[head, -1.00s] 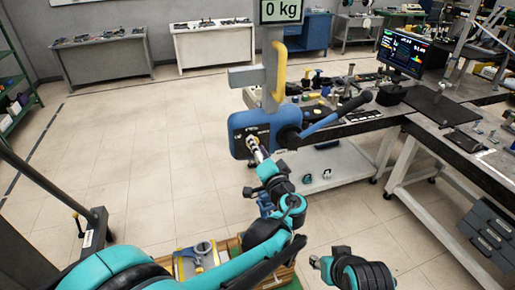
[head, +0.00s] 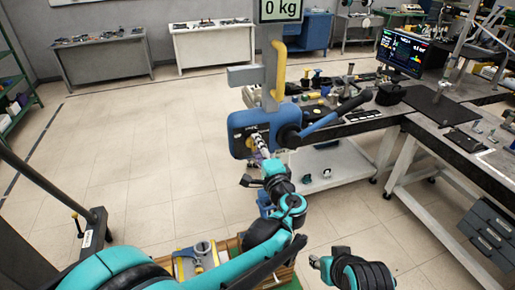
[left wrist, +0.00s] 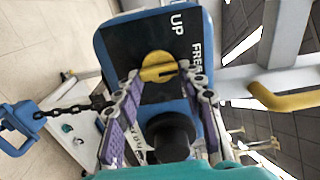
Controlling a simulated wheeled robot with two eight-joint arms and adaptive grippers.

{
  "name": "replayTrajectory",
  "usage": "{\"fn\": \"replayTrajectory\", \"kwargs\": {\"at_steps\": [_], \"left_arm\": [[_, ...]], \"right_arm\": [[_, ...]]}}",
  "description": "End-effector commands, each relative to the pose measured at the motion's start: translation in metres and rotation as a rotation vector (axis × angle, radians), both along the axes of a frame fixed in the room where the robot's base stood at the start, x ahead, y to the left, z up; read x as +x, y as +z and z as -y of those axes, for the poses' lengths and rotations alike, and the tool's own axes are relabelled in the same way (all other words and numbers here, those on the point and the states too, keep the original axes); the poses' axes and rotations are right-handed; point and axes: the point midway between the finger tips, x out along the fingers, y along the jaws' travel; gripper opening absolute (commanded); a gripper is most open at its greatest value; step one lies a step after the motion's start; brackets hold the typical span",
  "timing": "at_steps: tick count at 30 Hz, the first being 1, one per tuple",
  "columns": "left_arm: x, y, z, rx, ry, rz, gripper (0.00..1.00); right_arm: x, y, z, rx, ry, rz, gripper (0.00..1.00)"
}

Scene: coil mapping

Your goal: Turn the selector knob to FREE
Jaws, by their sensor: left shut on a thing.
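The blue lever hoist (head: 238,145) hangs below a scale reading 0 kg (head: 281,10) in the head view. Its yellow selector knob (left wrist: 158,66) sits on a dark plate in the left wrist view, with the label UP (left wrist: 177,20) above it and FREE (left wrist: 196,50) to its right. The knob's raised bar lies nearly level in that picture; which label it points at is unclear. My left gripper (left wrist: 160,74) is shut on the knob, one finger on each side. In the head view my left gripper (head: 263,148) reaches the hoist's face.
The hoist's lever (head: 337,118) sticks out to the right, and a yellow hook (head: 279,70) is above. A chain (left wrist: 75,108) hangs beside the hoist. A workbench (head: 362,126) with tools and a monitor (head: 404,52) stands behind. Floor at left is clear.

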Motion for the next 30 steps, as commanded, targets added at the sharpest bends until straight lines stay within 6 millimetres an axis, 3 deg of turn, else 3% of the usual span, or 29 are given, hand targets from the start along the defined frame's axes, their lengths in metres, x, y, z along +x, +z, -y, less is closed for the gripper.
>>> {"fn": "replayTrajectory", "kwargs": {"at_steps": [14,15,17,26,30], "left_arm": [[0.000,-0.001,0.000,0.014,0.000,-0.007,0.10],[0.000,-0.001,0.000,0.014,0.000,-0.007,0.44],[0.000,-0.001,0.000,0.014,0.000,-0.006,0.60],[-0.001,0.000,0.000,0.014,0.000,-0.006,0.60],[-0.012,0.000,0.005,0.014,-0.003,-0.006,0.60]], "right_arm": [[0.000,0.000,0.000,0.000,0.000,0.000,0.40],[0.000,0.000,0.000,0.000,0.000,0.000,0.40],[0.000,0.000,0.000,0.000,0.000,0.000,0.40],[0.000,0.000,0.000,0.000,0.000,0.000,0.40],[0.000,0.000,0.000,0.000,0.000,0.000,0.40]]}}
